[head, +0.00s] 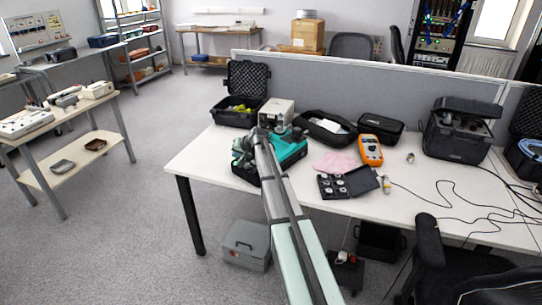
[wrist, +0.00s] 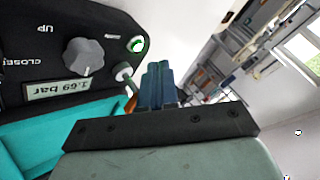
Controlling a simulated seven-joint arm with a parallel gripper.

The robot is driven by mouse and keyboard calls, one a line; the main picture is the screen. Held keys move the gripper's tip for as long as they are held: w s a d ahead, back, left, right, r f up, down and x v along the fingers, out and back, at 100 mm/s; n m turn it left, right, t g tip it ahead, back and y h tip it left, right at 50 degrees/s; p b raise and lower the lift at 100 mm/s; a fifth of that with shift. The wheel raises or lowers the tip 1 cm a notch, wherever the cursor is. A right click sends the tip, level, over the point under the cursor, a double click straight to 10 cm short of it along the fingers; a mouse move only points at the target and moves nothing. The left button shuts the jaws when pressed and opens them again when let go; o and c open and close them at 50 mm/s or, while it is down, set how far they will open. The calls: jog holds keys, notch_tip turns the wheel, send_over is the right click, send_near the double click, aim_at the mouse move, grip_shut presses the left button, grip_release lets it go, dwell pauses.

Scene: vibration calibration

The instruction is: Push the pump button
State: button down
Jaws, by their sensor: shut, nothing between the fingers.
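The teal pump unit (head: 291,151) stands on the left part of the white table, partly hidden behind my arm. In the wrist view its black panel (wrist: 40,50) shows upside down, with a grey knob (wrist: 84,57) and a display (wrist: 54,90) reading 1.69 bar. A round green-ringed button (wrist: 137,44) sits at the panel's right edge. A second pale round part (wrist: 124,72) sticks out below it, close to my fingers. No label shows which is the pump button. My gripper (wrist: 158,72) is shut and empty, just right of the panel; contact cannot be told.
A beige box (head: 276,113) and an open black case (head: 240,100) stand behind the pump unit. An orange multimeter (head: 371,150), a pink cloth (head: 335,162) and a black box of round parts (head: 347,184) lie to the right. Cables (head: 450,195) cross the table's right side.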

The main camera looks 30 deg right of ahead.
notch_tip(320, 180, up, 5)
jog(key=shift+f, duration=0.2)
dwell(0.3)
